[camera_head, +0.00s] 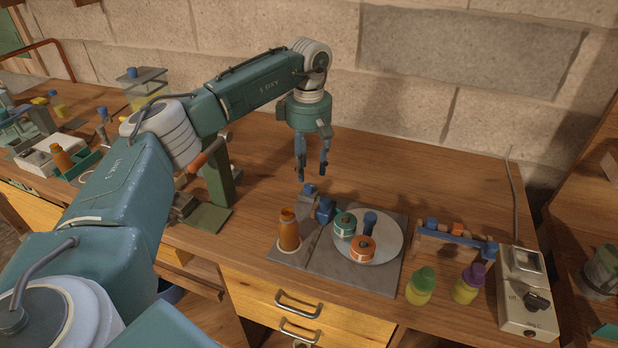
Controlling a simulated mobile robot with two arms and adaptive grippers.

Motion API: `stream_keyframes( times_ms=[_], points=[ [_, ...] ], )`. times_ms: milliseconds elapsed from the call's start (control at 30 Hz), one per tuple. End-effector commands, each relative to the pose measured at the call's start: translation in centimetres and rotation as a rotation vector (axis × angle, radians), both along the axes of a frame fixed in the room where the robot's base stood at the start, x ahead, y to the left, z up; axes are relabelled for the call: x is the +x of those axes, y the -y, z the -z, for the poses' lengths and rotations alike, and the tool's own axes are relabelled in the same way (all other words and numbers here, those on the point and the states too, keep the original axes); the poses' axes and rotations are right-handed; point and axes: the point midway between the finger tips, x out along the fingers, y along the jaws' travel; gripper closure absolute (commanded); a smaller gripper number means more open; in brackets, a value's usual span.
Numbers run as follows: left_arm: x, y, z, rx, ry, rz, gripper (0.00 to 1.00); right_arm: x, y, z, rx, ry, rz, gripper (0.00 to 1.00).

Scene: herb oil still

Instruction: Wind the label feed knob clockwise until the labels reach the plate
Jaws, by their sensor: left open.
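My left gripper (313,172) points down, open and empty, above the back edge of a grey labelling base. On that base are a blue knob-like part (325,210) and a smaller blue piece (310,190) behind it, just below my fingertips; I see no clear contact. I cannot tell for sure which of them is the label feed knob. A pale round plate (385,250) on the base carries a teal-ringed roll (345,224), an orange-ringed roll (361,249) and a blue post (370,221). An amber bottle (289,230) stands upright at the base's left. My right gripper is out of view.
Green-capped (421,286) and purple-capped (468,284) bottles stand at the front right. Beyond them is a grey box (526,318) with a black knob. A blue rack (455,236) lies behind. A green stand (215,180) is left of the base. The bench behind the base is clear.

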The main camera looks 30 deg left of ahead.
Motion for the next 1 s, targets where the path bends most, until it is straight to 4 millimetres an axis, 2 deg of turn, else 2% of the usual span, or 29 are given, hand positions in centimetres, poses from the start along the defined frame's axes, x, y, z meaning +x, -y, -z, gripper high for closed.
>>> stream_keyframes(
  times_ms=[33,100,333,500,1000],
  points=[
    [0.1,0.0,-1.3,0.000,0.004,0.000,0.60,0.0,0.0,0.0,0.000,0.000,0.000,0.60],
    [0.1,0.0,-2.7,0.000,0.003,0.000,0.60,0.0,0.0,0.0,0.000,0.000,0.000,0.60],
    [0.1,0.0,-5.9,-0.001,0.001,-0.001,0.60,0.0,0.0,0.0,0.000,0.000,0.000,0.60],
    [0.0,0.0,-6.6,-0.001,0.001,0.000,0.60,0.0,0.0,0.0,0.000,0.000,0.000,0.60],
    [0.0,0.0,-6.7,-0.001,0.000,0.000,0.60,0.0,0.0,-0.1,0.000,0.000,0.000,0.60]
  ],
)
